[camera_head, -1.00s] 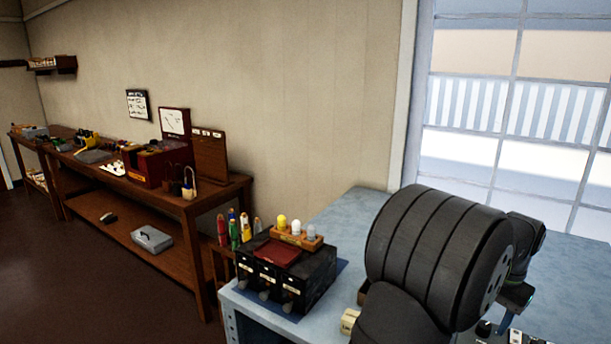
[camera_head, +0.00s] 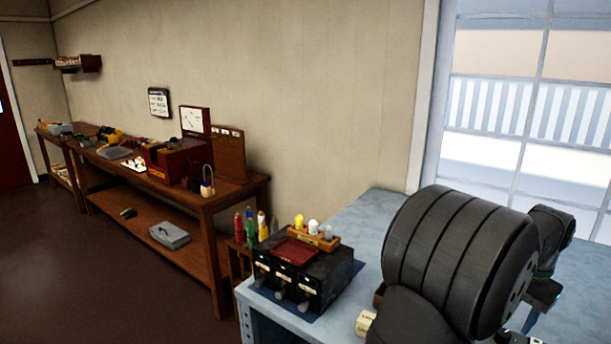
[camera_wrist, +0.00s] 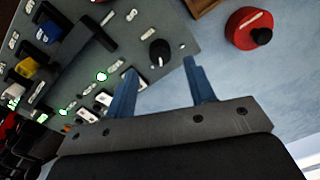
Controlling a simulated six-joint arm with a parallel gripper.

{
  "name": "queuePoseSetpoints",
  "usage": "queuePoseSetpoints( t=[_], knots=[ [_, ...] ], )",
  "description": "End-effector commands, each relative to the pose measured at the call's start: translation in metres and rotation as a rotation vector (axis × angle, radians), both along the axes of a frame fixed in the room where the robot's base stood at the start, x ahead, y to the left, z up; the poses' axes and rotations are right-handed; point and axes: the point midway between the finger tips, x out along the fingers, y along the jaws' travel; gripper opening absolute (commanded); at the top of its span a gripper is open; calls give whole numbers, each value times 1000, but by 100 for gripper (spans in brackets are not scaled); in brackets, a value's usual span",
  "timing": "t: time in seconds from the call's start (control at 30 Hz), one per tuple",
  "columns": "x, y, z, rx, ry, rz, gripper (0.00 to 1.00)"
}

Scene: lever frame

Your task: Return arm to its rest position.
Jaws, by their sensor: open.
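My gripper (camera_wrist: 160,80) shows in the wrist view, with two blue fingers spread apart and nothing between them. It is above a grey panel (camera_wrist: 185,25) with several switches, labels and green lights. A black knob (camera_wrist: 159,52) on the panel lies just beyond the fingertips. In the head view my dark arm (camera_head: 455,255) fills the lower right over the blue bench, and its gripper end is out of the picture.
A red round part (camera_wrist: 249,28) lies on the blue bench top (camera_head: 375,210). A black lever box (camera_head: 300,275) stands at the bench's left end, with coloured bottles (camera_head: 250,228) behind it. A wooden workbench (camera_head: 235,195) runs along the wall.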

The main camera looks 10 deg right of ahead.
Motion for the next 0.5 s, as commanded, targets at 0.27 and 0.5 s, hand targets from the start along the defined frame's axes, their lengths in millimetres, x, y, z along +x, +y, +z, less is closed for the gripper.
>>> queuePoseSetpoints(
  t=[0.27, 0.5],
  knots=[
    [-2, -1, 57, -4, -1, 0, 50],
    [-4, -2, 105, -2, -1, -1, 50]
  ],
)
